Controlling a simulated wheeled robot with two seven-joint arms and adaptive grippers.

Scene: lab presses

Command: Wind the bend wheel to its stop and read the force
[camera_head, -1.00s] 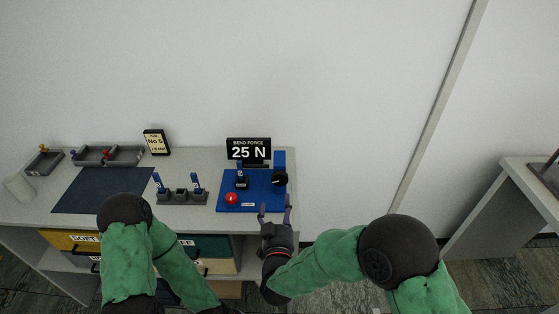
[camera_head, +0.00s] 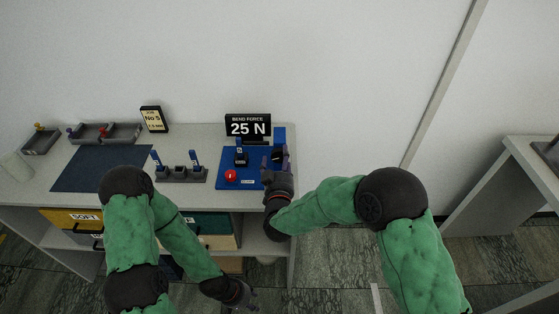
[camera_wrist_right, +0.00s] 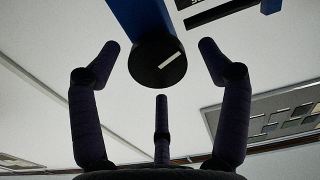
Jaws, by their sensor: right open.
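The blue bend press (camera_head: 235,181) stands at the right of the bench, with a red knob (camera_head: 231,175) at its front left. Its black display (camera_head: 248,126) reads BEND FORCE 25 N. The black bend wheel (camera_wrist_right: 158,62) with a white mark shows in the right wrist view, at the end of a blue arm. My right gripper (camera_head: 275,160) is at the press's right side, partly hiding the wheel in the head view. Its spread fingers (camera_wrist_right: 158,60) are open on either side of the wheel, apparently not touching it. My left gripper (camera_head: 245,297) hangs low before the bench; its fingers are unclear.
A grey holder (camera_head: 180,174) with blue-topped pieces stands left of the press. A dark mat (camera_head: 100,168), grey trays (camera_head: 105,134) and a No 5 sign (camera_head: 153,119) are further left. A second table (camera_head: 490,190) stands at right.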

